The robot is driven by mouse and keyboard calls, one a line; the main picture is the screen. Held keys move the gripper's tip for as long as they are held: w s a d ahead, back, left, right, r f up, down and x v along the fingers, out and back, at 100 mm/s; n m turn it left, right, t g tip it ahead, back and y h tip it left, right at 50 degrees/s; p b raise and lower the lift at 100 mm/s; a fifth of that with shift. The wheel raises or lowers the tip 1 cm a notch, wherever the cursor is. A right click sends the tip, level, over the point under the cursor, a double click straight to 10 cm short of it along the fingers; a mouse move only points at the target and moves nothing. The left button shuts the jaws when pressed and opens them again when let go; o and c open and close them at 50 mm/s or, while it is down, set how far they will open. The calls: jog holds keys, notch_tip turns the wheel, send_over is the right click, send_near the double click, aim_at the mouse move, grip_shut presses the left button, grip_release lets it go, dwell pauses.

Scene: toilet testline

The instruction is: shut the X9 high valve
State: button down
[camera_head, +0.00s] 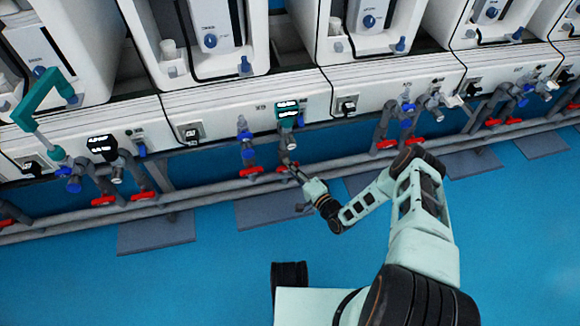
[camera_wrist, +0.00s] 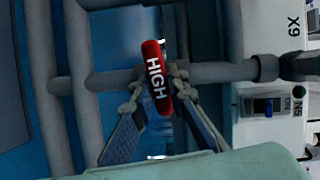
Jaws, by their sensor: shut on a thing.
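The X9 high valve's red handle (camera_wrist: 154,68), marked HIGH in white, is in the middle of the wrist view. It lies lengthwise between the two fingers of my gripper (camera_wrist: 158,90), tilted slightly from the picture's vertical. The fingers are closed on its sides. In the head view my gripper (camera_head: 294,171) is at the low pipes under the X9 label (camera_head: 261,106), at the right-hand red handle there. That handle is small and partly covered by the gripper in this view.
Another red handle (camera_head: 250,170) is close to the left of my gripper, below a blue-handled valve (camera_head: 245,138). A long grey pipe (camera_head: 215,190) runs along the row. Grey plates lie on the blue floor (camera_head: 220,265), which is otherwise open in front.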

jog(key=shift+w+m, duration=0.15)
jog(key=shift+m, duration=0.65)
jog(key=shift+t, duration=0.3)
jog(key=c, duration=1.9)
grip_release()
jog(key=shift+y, duration=0.3)
jog(key=v, duration=0.7)
jog(key=shift+s+d, duration=0.2)
jog(key=shift+s, duration=0.05)
